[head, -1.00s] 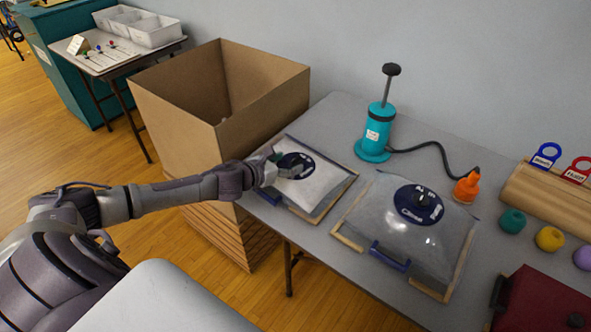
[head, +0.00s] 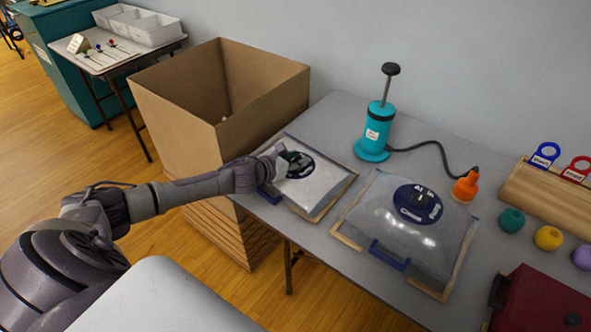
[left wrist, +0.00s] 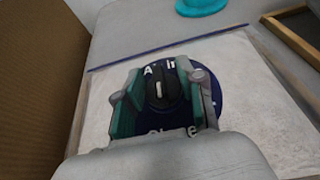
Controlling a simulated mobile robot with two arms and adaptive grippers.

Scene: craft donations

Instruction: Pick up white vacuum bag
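The white vacuum bag (head: 322,189) lies flat on a wood-edged frame at the table's left end, with a round dark blue valve disc on top. It also shows in the left wrist view (left wrist: 262,115). My left gripper (head: 286,160) is over the disc. In the left wrist view its two green-padded fingers (left wrist: 160,92) stand apart, on either side of the black valve knob (left wrist: 161,88), with gaps visible beside the knob. The gripper hides part of the disc and its lettering. My right gripper is not in view.
A tall open cardboard box (head: 180,122) stands left of the table. A puffed grey clear bag (head: 385,225) lies to the right. Behind are a teal pump (head: 376,133) and its hose with an orange nozzle (head: 466,187). Colored balls and a dark red case (head: 540,300) are at right.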

